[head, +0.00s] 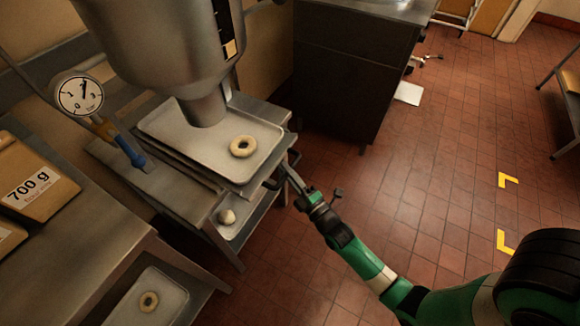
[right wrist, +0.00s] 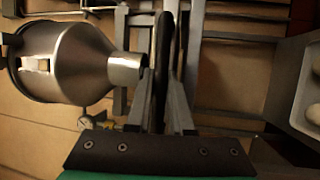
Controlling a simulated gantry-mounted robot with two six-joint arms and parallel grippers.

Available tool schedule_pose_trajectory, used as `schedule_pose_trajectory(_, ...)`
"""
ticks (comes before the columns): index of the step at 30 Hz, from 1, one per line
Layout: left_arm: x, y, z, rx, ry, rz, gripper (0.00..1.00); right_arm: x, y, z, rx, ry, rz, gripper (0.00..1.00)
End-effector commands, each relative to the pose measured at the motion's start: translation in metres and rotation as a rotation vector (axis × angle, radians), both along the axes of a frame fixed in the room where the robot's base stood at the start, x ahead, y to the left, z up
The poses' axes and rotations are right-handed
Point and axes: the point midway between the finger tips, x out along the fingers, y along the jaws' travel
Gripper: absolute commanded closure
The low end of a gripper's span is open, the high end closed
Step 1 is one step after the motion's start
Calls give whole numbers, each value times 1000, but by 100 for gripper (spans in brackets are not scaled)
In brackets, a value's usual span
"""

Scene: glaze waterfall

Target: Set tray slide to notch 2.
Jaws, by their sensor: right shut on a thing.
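The tray slide (head: 222,170) is a metal plate with a handle at its right side, on a steel stand under the hopper. A shallow metal tray (head: 265,165) rests on it and holds a pale dough ring (head: 242,146) near its right part. My right gripper (head: 289,172) is at the right edge of the slide, shut on the dark slide handle. In the right wrist view the black handle (right wrist: 164,50) stands between my right fingers (right wrist: 160,95). Notch marks are too small or hidden to read. My left gripper is in neither view.
The steel hopper (head: 165,45) hangs over the tray, its spout also visible in the right wrist view (right wrist: 122,73). A pressure gauge (head: 80,95) and a 700 g box (head: 35,180) are at left. A lower shelf holds dough (head: 227,216).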

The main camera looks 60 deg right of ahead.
Motion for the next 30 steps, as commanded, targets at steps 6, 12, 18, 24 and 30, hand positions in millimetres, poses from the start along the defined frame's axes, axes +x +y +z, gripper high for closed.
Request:
schedule_pose_trajectory(6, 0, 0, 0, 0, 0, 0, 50, 0, 0, -1, 0, 2, 0, 68)
schedule_pose_trajectory(12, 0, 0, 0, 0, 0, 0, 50, 0, 0, -1, 0, 2, -1, 68)
schedule_pose_trajectory(18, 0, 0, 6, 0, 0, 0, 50, -14, 6, -3, 2, 6, -1, 68)
schedule_pose_trajectory(24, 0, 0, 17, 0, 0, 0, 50, -55, 26, -10, 3, 9, 0, 68)
schedule_pose_trajectory(30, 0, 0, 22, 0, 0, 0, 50, -91, 43, -18, 2, 6, 0, 68)
